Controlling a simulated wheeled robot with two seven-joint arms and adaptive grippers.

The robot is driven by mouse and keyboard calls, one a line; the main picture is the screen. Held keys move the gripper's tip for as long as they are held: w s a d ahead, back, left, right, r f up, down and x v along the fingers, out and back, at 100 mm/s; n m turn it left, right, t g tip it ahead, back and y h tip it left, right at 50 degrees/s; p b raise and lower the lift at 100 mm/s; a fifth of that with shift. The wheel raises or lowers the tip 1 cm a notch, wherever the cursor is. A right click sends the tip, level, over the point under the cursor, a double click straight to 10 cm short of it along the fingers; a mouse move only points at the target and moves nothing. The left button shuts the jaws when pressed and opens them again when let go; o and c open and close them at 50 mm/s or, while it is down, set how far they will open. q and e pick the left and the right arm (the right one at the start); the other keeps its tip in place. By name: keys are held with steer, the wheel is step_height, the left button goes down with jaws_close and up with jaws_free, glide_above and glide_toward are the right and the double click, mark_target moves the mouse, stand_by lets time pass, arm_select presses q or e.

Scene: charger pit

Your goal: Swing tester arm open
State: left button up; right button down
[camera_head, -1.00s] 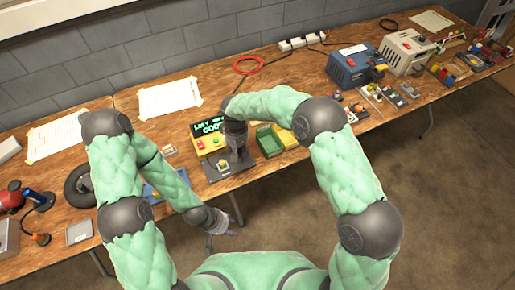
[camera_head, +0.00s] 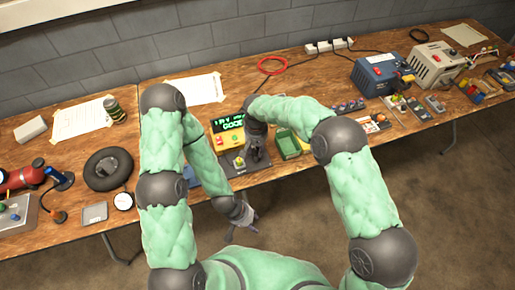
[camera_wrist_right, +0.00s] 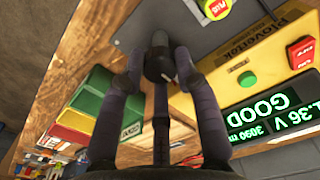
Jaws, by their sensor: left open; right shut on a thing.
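The tester is a yellow box (camera_head: 229,137) with a lit green display reading GOOD and red and green buttons. It also shows in the right wrist view (camera_wrist_right: 262,62). A dark grey base plate (camera_head: 227,169) lies in front of it, bearing a small yellow-and-green part (camera_head: 239,162). My right gripper (camera_head: 257,158) is over the plate's right side. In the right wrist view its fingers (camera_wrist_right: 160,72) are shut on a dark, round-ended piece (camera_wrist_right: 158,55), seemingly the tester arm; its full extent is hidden. My left gripper (camera_head: 241,226) is open and empty, off the table's front edge.
A green bin (camera_head: 288,145) stands just right of the plate. A red cable ring (camera_head: 272,65) lies behind. A blue power unit (camera_head: 381,73) stands further right. A black ring (camera_head: 108,169) and small tools crowd the left. Open floor lies in front.

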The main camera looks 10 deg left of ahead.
mark_target(256, 149)
steer(key=shift+w+a+r, duration=0.1)
steer(key=shift+w+r, duration=0.1)
steer(key=shift+w, duration=0.05)
steer(key=c, duration=1)
jaws_free()
steer(key=shift+o, duration=0.5)
steer(key=shift+f, duration=0.15)
step_height(256, 149, up, 12)
